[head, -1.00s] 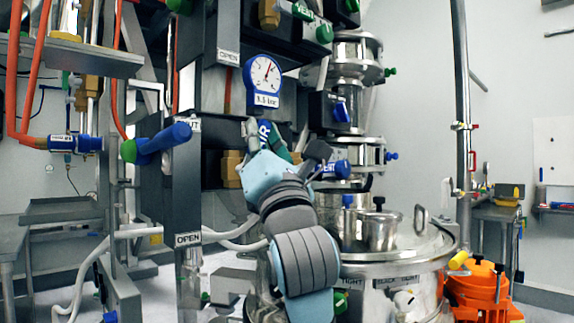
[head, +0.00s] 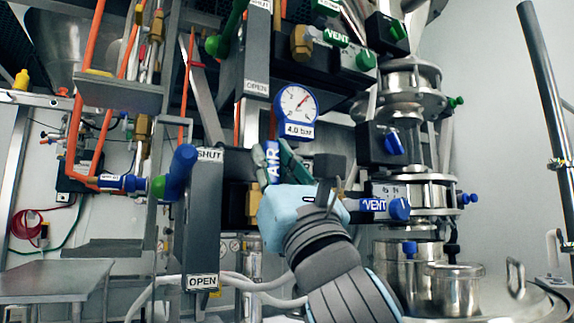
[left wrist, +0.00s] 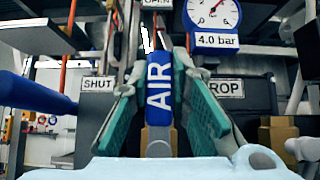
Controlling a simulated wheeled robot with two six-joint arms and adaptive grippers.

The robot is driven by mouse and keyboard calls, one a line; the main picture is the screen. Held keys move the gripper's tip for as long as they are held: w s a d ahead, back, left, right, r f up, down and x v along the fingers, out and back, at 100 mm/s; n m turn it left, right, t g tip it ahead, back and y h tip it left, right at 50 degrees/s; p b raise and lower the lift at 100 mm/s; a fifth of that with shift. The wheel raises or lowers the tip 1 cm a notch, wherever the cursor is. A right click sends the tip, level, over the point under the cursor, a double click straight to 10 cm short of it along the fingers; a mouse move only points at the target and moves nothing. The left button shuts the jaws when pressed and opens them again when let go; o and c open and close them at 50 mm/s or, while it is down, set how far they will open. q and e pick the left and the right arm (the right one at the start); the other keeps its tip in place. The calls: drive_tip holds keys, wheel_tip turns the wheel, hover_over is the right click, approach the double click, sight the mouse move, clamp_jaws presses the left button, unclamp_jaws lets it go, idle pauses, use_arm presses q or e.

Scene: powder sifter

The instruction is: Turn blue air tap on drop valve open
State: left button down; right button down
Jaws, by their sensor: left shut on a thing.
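The blue air tap handle (left wrist: 160,90), marked AIR, stands upright in the left wrist view and points up towards an OPEN label (left wrist: 156,3). It also shows in the head view (head: 272,161). A SHUT label (left wrist: 97,84) is to its left and a partly covered DROP label (left wrist: 226,88) to its right. My left gripper (left wrist: 160,85) is shut on the handle, with one green-padded finger on each side; it shows in the head view too (head: 272,158). The gripper's pale blue body hides the handle's base in the head view. My right gripper is not in view.
A blue-rimmed gauge (head: 297,105) labelled 4.0 bar sits just above the tap. A blue VENT tap (head: 398,208) is close to the right. A large blue-and-green handle (head: 178,172) juts out at left. Steel vessels (head: 410,265) stand at lower right.

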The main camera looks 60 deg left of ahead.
use_arm(q)
drive_tip(key=c, duration=1.5)
unclamp_jaws()
drive_tip(key=shift+s+a, duration=0.1)
drive_tip(key=shift+d+f, duration=0.1)
drive_tip(key=shift+d, duration=0.1)
drive_tip(key=v, duration=1.1)
drive_tip(key=shift+d+f, duration=0.2)
